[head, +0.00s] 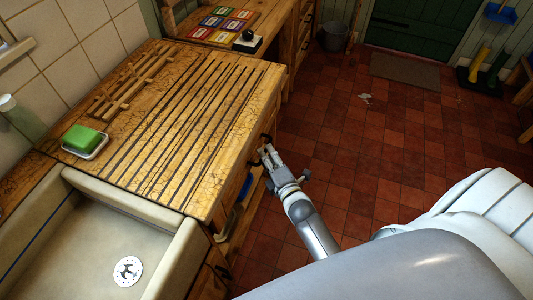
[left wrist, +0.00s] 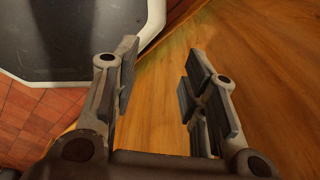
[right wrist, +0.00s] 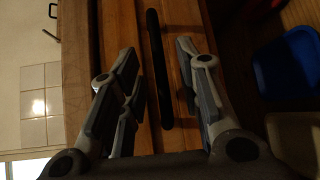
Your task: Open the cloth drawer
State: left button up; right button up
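The wooden drawer front (right wrist: 183,25) carries a long dark bar handle (right wrist: 153,50) in the right wrist view. My right gripper (right wrist: 157,58) is open, with one finger on each side of the handle. Whether a finger touches it I cannot tell. In the head view my right gripper (head: 267,156) is at the side of the wooden draining counter (head: 274,82), and the drawer front is mostly hidden below the counter edge. The drawer looks shut; no cloth shows. My left gripper (left wrist: 162,52) is open and empty above a plain wooden surface (left wrist: 255,60).
A pale sink (head: 185,255) adjoins the counter, with a green sponge (head: 83,137) in a dish behind it. A blue container (right wrist: 294,65) stands beyond the drawer in the right wrist view. The tiled floor (head: 345,150) right of the counter is largely clear.

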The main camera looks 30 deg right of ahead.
jog(key=shift+w+f, duration=0.1)
jog(key=shift+w, duration=0.55)
jog(key=shift+c, duration=0.4)
grip_shut()
